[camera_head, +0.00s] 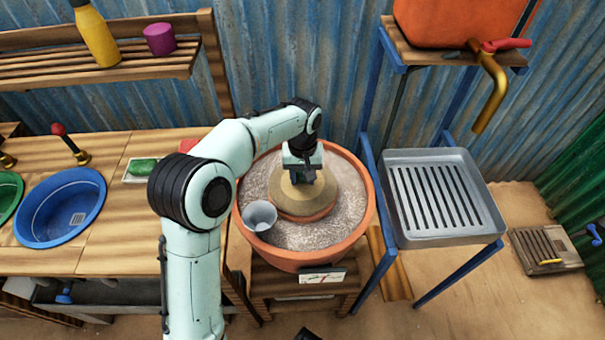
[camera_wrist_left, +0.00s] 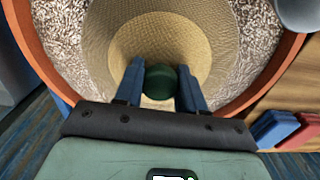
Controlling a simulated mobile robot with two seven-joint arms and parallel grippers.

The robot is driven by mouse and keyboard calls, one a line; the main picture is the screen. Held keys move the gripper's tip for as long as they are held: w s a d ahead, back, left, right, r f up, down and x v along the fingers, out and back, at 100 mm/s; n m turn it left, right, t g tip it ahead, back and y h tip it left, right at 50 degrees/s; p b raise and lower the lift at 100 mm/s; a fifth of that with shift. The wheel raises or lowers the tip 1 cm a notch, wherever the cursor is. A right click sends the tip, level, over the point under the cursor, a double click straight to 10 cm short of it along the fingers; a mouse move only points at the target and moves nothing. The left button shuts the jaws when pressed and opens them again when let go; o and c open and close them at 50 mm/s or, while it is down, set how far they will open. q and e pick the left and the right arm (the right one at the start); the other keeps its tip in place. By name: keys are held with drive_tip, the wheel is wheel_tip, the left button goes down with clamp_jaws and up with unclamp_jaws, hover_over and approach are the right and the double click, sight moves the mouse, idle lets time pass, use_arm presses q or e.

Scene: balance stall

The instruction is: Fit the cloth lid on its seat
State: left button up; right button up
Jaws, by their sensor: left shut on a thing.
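The cloth lid (camera_head: 325,197) is a round tan woven disc with a dark green knob (camera_wrist_left: 160,82). My left gripper (camera_head: 302,177) comes down over its middle, and in the left wrist view its blue fingers (camera_wrist_left: 160,75) are shut on the knob. The lid lies over a smaller terracotta pot (camera_head: 305,218) in the middle of a wide terracotta pot (camera_head: 300,261) filled with gritty sand. The inner pot's rim shows at the lid's front edge. I cannot tell whether the lid touches it all round. My right gripper is not visible.
A grey cup (camera_head: 260,216) stands on the sand at the front left, close to the lid. A wooden counter with a blue basin (camera_head: 60,208) is at left. A metal slatted tray (camera_head: 440,239) on a blue stand is at right, with a brass tap (camera_head: 490,95) above.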

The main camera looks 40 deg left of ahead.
use_arm(q)
drive_tip(key=shift+f, duration=0.25)
idle(0.6)
drive_tip(key=o, duration=1.7)
drive_tip(key=shift+r, duration=0.15)
drive_tip(key=shift+r+p, duration=1.7)
drive_tip(key=shift+r, duration=0.05)
drive_tip(key=shift+r, duration=0.2)
